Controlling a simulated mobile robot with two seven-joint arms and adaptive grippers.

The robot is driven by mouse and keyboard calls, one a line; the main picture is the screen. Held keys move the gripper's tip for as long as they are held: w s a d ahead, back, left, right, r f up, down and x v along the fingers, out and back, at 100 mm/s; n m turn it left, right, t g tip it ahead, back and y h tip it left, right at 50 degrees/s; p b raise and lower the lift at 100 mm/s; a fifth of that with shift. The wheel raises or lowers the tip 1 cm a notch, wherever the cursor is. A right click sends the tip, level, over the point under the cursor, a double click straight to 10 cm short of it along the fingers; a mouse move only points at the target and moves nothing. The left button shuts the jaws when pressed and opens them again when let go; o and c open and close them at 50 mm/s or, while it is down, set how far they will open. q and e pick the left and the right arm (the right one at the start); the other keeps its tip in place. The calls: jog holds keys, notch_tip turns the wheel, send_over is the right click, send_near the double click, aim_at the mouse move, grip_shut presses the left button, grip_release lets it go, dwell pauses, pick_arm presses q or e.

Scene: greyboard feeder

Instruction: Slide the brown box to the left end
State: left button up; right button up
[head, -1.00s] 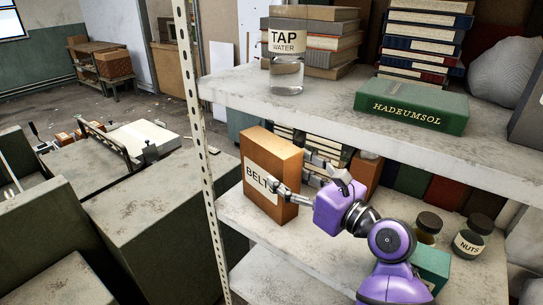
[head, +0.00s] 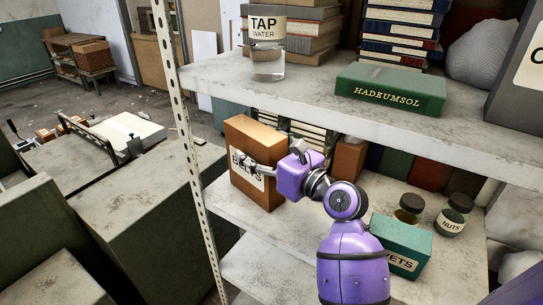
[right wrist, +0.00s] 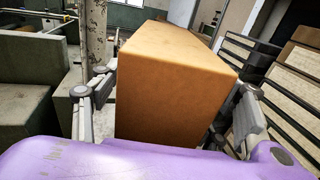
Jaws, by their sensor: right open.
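The brown box (head: 262,183), with a white label partly covered by a finger, stands upright on the middle shelf (head: 305,228), near its left end by the perforated post. My right gripper (head: 250,162) reaches in from the right with one finger across the box's labelled front. In the right wrist view the box (right wrist: 172,98) stands between the two spread fingers of the gripper (right wrist: 165,105), one on each side. The gripper is open; small gaps seem to show beside the box, and contact is unclear. My left gripper is not in view.
The perforated post (head: 186,125) rises left of the box. The upper shelf (head: 300,92) is overhead, with a glass jar (head: 268,62) and green book (head: 390,90). Books stand behind the box. A teal box (head: 401,243) and two jars stand to the right.

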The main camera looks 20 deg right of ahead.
jog(key=shift+x, duration=0.85)
jog(key=c, duration=1.5)
jog(key=shift+w+a, duration=0.1)
